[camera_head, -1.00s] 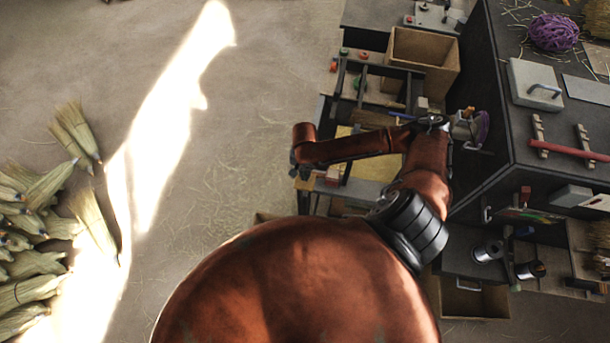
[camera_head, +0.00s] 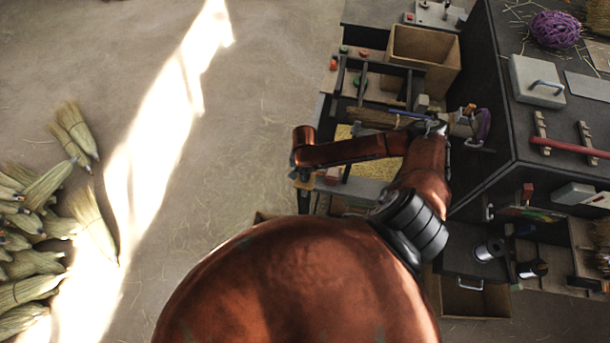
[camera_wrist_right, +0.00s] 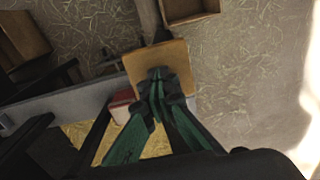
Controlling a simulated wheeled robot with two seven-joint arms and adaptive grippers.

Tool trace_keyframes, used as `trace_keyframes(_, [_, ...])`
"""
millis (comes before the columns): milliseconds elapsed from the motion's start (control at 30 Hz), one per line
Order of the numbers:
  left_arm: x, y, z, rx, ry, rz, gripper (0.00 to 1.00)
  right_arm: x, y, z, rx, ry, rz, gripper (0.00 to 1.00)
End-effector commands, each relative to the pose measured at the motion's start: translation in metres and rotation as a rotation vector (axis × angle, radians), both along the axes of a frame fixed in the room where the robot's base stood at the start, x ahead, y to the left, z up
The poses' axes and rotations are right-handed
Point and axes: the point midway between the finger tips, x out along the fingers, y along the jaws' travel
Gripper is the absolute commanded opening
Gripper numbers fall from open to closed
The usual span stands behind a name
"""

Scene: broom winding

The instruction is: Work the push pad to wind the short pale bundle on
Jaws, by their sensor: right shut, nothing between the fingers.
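My right gripper (camera_wrist_right: 160,80), with dark green fingers, is shut and empty. In the right wrist view its fingertips overlap the tan push pad (camera_wrist_right: 172,57); I cannot tell whether they press on it. In the head view the right gripper (camera_head: 298,170) is at the left end of my forearm, mostly hidden by it, and only a sliver of the pad (camera_head: 303,184) shows. A brownish bundle (camera_head: 370,117) lies across the bench frame, pointing at the winding head (camera_head: 468,124), its right part hidden behind my arm. I cannot tell whether it is the short pale one. My left gripper is not in view.
A dark cabinet (camera_head: 510,145) stands on the right with purple twine (camera_head: 555,31) on top. An open cardboard box (camera_head: 425,50) sits behind the frame. A pile of brooms (camera_head: 35,235) lies on the floor at left. The floor between is clear.

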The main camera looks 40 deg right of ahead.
Motion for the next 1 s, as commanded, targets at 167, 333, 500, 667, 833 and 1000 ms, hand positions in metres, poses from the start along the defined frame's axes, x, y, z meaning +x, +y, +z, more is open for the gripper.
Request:
trace_keyframes(167, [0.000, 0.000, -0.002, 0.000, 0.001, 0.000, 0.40, -0.001, 0.001, -0.009, 0.001, 0.001, 0.000, 0.00])
trace_keyframes(333, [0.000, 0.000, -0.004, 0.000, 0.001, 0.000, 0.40, -0.001, 0.000, -0.015, 0.001, 0.001, 0.000, 0.00])
trace_keyframes(500, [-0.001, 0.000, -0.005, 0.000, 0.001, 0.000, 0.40, -0.001, 0.000, -0.022, 0.001, 0.002, 0.000, 0.00])
trace_keyframes(667, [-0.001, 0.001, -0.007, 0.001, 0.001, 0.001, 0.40, -0.001, 0.000, -0.028, 0.000, 0.003, 0.000, 0.00])
trace_keyframes(833, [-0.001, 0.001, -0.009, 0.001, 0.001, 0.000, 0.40, -0.002, 0.000, -0.035, 0.000, 0.003, -0.001, 0.00])
trace_keyframes(1000, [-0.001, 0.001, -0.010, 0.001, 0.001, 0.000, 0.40, -0.002, 0.000, -0.041, 0.000, 0.003, -0.001, 0.00])
